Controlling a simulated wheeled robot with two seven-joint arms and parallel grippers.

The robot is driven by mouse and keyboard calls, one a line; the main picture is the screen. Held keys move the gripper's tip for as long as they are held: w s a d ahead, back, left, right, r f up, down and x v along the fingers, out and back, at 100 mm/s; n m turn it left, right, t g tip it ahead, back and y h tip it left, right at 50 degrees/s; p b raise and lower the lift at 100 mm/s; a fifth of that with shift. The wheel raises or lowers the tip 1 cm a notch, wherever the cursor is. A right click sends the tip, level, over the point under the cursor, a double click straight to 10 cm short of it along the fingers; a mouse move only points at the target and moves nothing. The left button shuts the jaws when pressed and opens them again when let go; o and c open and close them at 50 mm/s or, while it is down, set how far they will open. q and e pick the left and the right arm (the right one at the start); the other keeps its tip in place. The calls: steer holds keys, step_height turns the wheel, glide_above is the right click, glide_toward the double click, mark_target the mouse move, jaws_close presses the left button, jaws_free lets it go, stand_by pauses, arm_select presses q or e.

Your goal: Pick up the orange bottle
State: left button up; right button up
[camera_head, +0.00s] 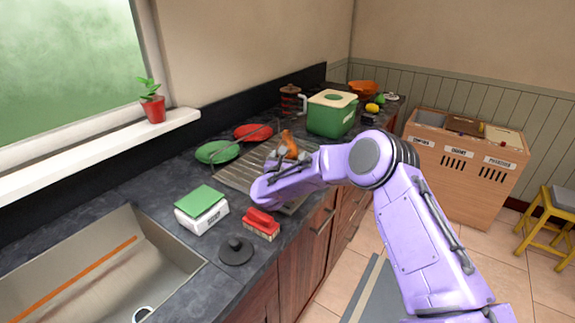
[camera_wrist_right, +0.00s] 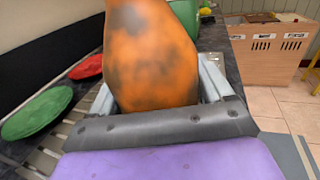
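The orange bottle (camera_head: 289,145) stands over the slatted drying rack on the counter in the head view, its lower part hidden by my gripper. It has dark patches and fills the upper middle of the right wrist view (camera_wrist_right: 150,60). My right gripper (camera_head: 287,156) is at the bottle, with a grey finger on each side of it. The bottle lies between the fingers in the wrist view, but whether they press on it cannot be told. My left gripper is not in view.
A green plate (camera_head: 217,152) and red plate (camera_head: 253,131) are behind the rack. A green container (camera_head: 332,113) stands beyond the bottle. A scale (camera_head: 201,212), red brush (camera_head: 261,224) and black sink plug (camera_head: 236,251) lie nearer, beside the sink (camera_head: 95,262).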

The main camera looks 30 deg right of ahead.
steer(key=c, duration=0.6)
steer(key=shift+r, duration=0.1)
